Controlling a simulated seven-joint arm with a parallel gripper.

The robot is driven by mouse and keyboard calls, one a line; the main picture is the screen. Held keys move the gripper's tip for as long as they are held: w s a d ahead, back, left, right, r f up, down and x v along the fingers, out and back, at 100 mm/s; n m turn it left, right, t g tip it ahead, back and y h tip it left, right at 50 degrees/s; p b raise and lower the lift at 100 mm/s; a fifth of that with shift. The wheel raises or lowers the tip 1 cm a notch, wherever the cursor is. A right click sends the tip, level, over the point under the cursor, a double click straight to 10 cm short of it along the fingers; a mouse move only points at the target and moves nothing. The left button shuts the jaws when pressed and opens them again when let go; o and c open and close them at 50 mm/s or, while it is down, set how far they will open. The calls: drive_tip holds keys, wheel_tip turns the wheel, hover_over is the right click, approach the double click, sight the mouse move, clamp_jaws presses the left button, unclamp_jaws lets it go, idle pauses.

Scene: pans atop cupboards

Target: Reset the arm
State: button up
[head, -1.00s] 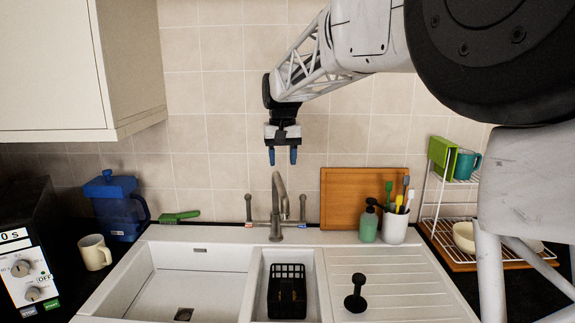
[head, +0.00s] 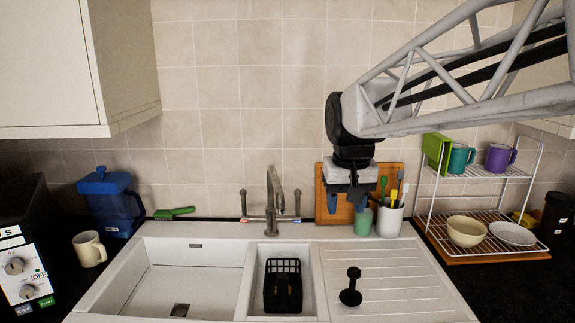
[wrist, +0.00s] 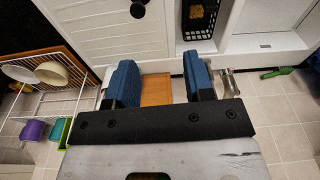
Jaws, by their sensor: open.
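My gripper (head: 346,203) hangs from my arm with its blue fingers pointing down, in front of the wooden board (head: 396,175) behind the sink. It is empty, and its two fingers stand well apart. In the wrist view, the blue fingers of my gripper (wrist: 156,84) have a clear gap between them. The board (wrist: 156,90) shows through that gap. In the head view, my gripper hides part of the board and the top of the green soap bottle (head: 364,222).
The tap (head: 272,205) stands left of my gripper. A white utensil cup (head: 390,221) and a dish rack (head: 487,222) with mugs and bowls stand to the right. A black plunger-like object (head: 351,288) is on the drainboard. A cupboard (head: 70,65) hangs upper left.

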drive_tip(key=s+d+f, duration=0.2)
drive_tip(key=s+f, duration=0.2)
drive_tip(key=s, duration=0.3)
drive_tip(key=s+d+f, duration=0.2)
drive_tip(key=s+f, duration=0.2)
drive_tip(key=s, duration=0.3)
drive_tip(key=s+d+f+m+t, duration=0.1)
drive_tip(key=s+f, duration=0.3)
drive_tip(key=s, duration=0.4)
drive_tip(key=shift+d, duration=0.9)
